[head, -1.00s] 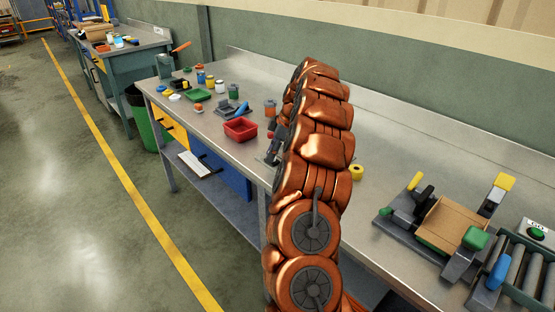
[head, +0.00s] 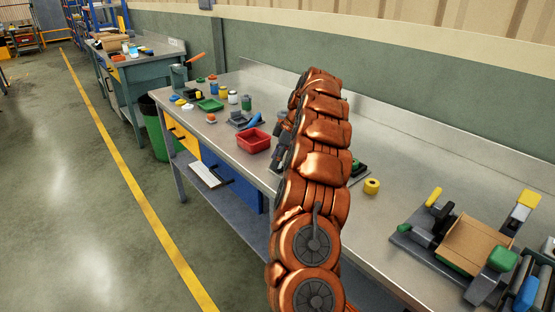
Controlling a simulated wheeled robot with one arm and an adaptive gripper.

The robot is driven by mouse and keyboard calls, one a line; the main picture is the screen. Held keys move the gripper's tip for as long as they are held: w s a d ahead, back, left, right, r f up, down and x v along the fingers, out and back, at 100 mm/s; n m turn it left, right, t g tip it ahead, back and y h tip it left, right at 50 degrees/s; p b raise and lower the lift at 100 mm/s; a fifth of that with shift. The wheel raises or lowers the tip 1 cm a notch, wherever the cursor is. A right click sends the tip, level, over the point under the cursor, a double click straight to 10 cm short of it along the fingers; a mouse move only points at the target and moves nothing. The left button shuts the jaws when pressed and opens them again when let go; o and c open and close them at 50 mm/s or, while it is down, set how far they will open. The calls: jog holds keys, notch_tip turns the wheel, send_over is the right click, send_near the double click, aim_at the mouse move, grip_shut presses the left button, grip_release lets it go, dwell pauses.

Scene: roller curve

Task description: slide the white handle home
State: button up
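A pale white flat piece with a dark edge (head: 208,175) juts out from the blue front under the long bench. It is the only white part I see that could be the white handle, and I cannot tell its exact form. My copper-coloured arm rises through the middle of the head view. Dark grey parts that look like my gripper (head: 281,128) show at the arm's left edge, near the red bin. The arm covers most of them, so the fingers are not clear. They are well apart from the white piece in the picture.
The long bench carries a red bin (head: 254,141), a green tray (head: 210,104), several small jars and a yellow roll (head: 371,186). A clamp-like fixture with a brown block (head: 475,245) and rollers stand at right. Floor left of the bench is clear.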

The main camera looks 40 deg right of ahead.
jog(key=shift+o, duration=0.2)
jog(key=shift+s, duration=0.1)
jog(key=v, duration=0.7)
jog(key=shift+r, duration=0.2)
jog(key=shift+d, duration=0.1)
dwell(0.9)
jog(key=a+r+m+g, duration=0.1)
jog(key=a+r, duration=0.1)
jog(key=a, duration=0.6)
jog(key=a+r, duration=0.3)
jog(key=a, duration=0.5)
jog(key=s+a+r+m+g+p, duration=0.1)
jog(key=s+a, duration=0.3)
jog(key=a, duration=0.3)
jog(key=s+a+m+g, duration=0.1)
jog(key=s+a, duration=0.2)
jog(key=a, duration=0.5)
jog(key=s+a+f+m+h, duration=0.1)
jog(key=s+a+f+m, duration=0.1)
jog(key=s, duration=0.8)
jog(key=s+a+f+m+g+h+p, duration=0.1)
jog(key=s+a+f+m, duration=0.1)
jog(key=s, duration=0.8)
jog(key=s+a+f+m+g+h, duration=0.1)
jog(key=s+a+f, duration=0.3)
jog(key=s, duration=0.6)
jog(key=shift+s+a+f+m, duration=0.35)
jog(key=shift+f+m, duration=0.05)
jog(key=shift+f, duration=0.1)
